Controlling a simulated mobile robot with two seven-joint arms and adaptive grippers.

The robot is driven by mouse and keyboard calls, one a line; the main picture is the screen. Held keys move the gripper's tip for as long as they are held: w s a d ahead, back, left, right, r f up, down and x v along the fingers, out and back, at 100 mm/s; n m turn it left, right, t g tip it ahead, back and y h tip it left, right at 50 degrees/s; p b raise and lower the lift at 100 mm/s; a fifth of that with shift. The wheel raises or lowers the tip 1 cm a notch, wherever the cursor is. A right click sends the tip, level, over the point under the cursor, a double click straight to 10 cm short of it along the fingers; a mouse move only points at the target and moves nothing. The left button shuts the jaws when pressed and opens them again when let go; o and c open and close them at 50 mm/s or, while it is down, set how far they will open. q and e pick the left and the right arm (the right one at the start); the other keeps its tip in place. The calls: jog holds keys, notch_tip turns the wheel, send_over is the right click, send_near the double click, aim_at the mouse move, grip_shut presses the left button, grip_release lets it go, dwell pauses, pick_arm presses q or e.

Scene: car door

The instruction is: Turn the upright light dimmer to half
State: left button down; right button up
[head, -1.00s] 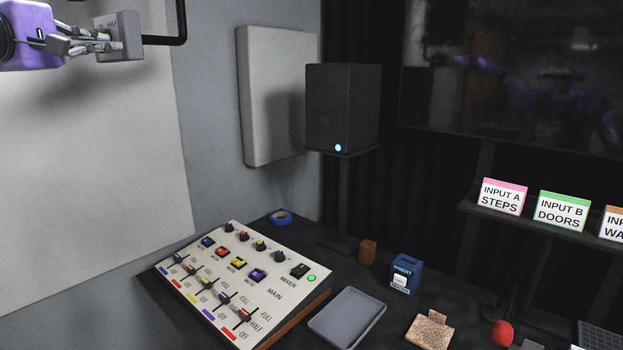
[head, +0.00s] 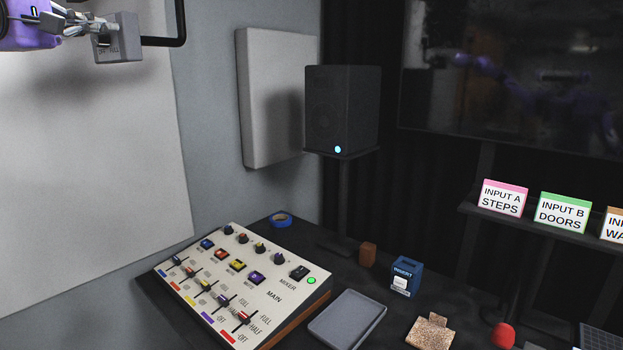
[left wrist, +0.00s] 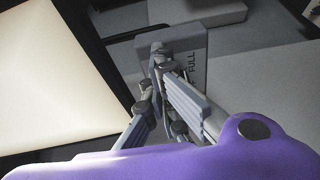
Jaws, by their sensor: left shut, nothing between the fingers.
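The light dimmer is a grey box (head: 127,42) on a dark arm at the upper left, in front of the pale panel. "OFF" and "FULL" show near its lower edge, and a small dark part (head: 103,41) shows on its face. My left gripper (head: 98,19) is shut and empty at the upper part of the dimmer's face. In the left wrist view the fingertips (left wrist: 162,55) overlap the dimmer box (left wrist: 196,43), with "FULL" beside them. The fingers hide much of the face, so I cannot tell its setting or whether they touch. My right gripper is not in view.
A dark bent bar (head: 178,25) stands right of the dimmer. Below, a mixer board (head: 262,275) with sliders, a grey tray (head: 347,318) and a blue box (head: 406,276) are on the dark desk. A speaker (head: 343,108) stands behind. Air between dimmer and desk is free.

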pick_arm(q)
jog(key=shift+w+a+f, duration=0.1)
jog(key=shift+a+f, duration=0.05)
jog(key=shift+f, duration=0.15)
jog(key=shift+d+r, duration=0.15)
jog(key=shift+d, duration=0.15)
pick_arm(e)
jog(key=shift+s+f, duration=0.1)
pick_arm(q)
jog(key=a+p+v, duration=0.1)
jog(key=p+v, duration=0.2)
jog(key=v, duration=0.3)
jog(key=shift+a, duration=0.15)
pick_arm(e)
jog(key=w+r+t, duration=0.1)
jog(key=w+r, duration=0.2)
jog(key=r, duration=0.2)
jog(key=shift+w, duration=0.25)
pick_arm(q)
jog(key=shift+w, duration=0.1)
